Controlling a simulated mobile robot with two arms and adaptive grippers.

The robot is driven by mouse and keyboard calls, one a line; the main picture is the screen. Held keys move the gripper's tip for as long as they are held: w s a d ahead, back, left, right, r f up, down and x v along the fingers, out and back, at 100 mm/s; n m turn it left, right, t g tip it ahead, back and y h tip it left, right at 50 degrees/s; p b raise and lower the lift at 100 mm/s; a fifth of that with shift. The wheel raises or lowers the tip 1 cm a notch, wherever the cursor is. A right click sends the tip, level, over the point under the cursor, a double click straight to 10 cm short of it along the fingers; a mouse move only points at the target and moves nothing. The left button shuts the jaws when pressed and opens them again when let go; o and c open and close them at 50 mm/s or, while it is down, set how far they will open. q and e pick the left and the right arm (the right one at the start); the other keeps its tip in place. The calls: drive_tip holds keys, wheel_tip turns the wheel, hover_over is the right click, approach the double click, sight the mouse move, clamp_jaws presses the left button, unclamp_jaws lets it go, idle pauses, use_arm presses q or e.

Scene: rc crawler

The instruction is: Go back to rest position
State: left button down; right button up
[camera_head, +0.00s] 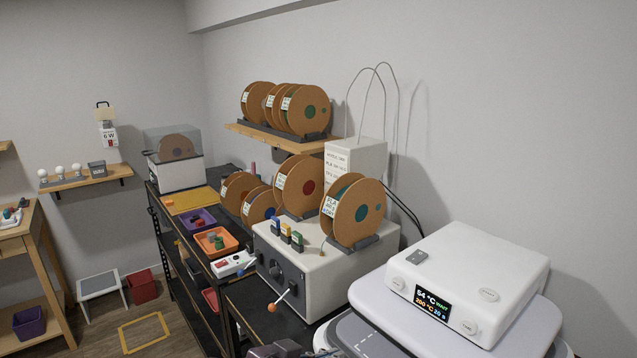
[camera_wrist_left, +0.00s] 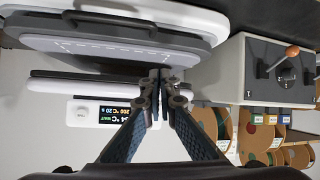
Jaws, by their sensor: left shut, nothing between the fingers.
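My left gripper (camera_wrist_left: 160,76) shows in the left wrist view with its two fingers together and nothing between them. Its tips appear in front of the heat press, and I cannot tell how far apart they are. The white heat press (camera_head: 463,281) stands at the lower right in the head view, with a lit display reading 64 °C and 200 °C. It also shows, turned over, in the left wrist view (camera_wrist_left: 88,113). My right gripper is in neither view.
A white control box (camera_head: 325,275) with an orange-tipped lever (camera_head: 272,307) stands left of the press, bearing spools. More spools stand on a wall shelf (camera_head: 240,131). Bins, including an orange tray (camera_head: 216,255), line the dark bench. Floor shows at lower left.

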use_arm(q)
drive_tip(key=s+a+f+n+g+y, duration=0.3)
drive_tip(key=s+a+f+y, duration=0.1)
drive_tip(key=s+a+f, duration=0.75)
drive_tip(key=s+a+f+n+g+y, duration=0.2)
drive_tip(key=s+a+f+y, duration=0.2)
drive_tip(key=s+a+f, duration=0.75)
drive_tip(key=s+f+g+b, duration=0.1)
drive_tip(key=s+f, duration=0.2)
drive_tip(key=f, duration=1)
drive_tip(key=s+f+g+b, duration=0.1)
drive_tip(key=s+f+b, duration=0.1)
drive_tip(key=f, duration=1.1)
drive_tip(key=s+a+f+b, duration=0.2)
drive_tip(key=s+a+f, duration=0.1)
drive_tip(key=s+f, duration=1.4)
drive_tip(key=shift+s+f+g, duration=0.35)
drive_tip(key=shift+f+g, duration=0.05)
drive_tip(key=shift+f, duration=0.45)
